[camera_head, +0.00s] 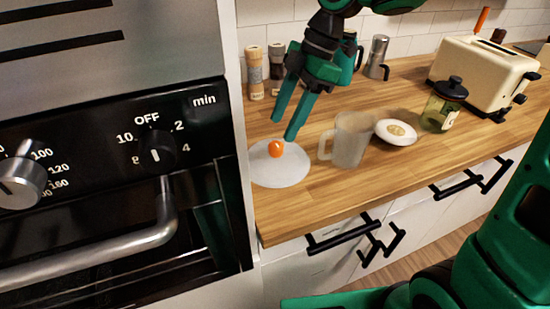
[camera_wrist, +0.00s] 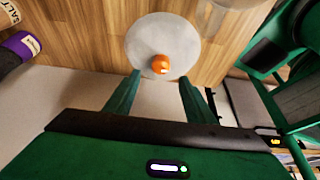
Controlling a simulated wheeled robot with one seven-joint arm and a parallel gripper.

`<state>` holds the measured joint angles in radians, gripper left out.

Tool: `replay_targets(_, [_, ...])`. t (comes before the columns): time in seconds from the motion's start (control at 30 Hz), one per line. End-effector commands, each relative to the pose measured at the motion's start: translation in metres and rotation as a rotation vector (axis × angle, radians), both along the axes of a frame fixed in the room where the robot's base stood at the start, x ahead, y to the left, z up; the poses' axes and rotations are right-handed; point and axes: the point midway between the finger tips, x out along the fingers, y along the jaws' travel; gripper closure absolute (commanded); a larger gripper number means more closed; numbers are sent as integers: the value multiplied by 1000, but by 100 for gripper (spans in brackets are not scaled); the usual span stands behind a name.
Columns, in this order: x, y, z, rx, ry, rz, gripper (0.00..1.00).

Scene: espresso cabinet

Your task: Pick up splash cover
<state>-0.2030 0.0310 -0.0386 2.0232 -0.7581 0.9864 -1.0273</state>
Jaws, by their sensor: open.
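The splash cover (camera_head: 283,172) is a round, pale, translucent disc with an orange knob (camera_head: 276,149) at its middle. It lies on the wooden counter near the left end, next to the oven. My gripper (camera_head: 284,130) is above the cover, with its two green fingers apart and nothing between them. In the wrist view the splash cover (camera_wrist: 178,32) and its orange knob (camera_wrist: 160,64) lie beyond the open fingertips (camera_wrist: 161,77). The fingers look apart from the knob.
A translucent jug (camera_head: 350,140) stands right of the cover, beside a white round item (camera_head: 395,132). A green jar (camera_head: 444,108) and cream toaster (camera_head: 484,72) are farther right. Two shakers (camera_head: 255,72) stand behind. The oven (camera_head: 110,180) borders the counter's left.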

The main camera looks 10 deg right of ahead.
Motion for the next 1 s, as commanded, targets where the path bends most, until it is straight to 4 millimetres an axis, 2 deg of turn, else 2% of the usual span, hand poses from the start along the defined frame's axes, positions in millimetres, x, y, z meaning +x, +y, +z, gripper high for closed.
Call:
replay_targets(0.4, [-4,13,-45,-1,3,-1,51])
replay_targets(0.7, [-4,15,-50,0,-1,-1,51])
replay_targets(0.73, [-4,15,-50,0,0,-2,53])
replay_targets(0.93, [-4,15,-50,0,0,-2,100])
replay_targets(1.0, [-4,15,-50,0,-1,-2,100])
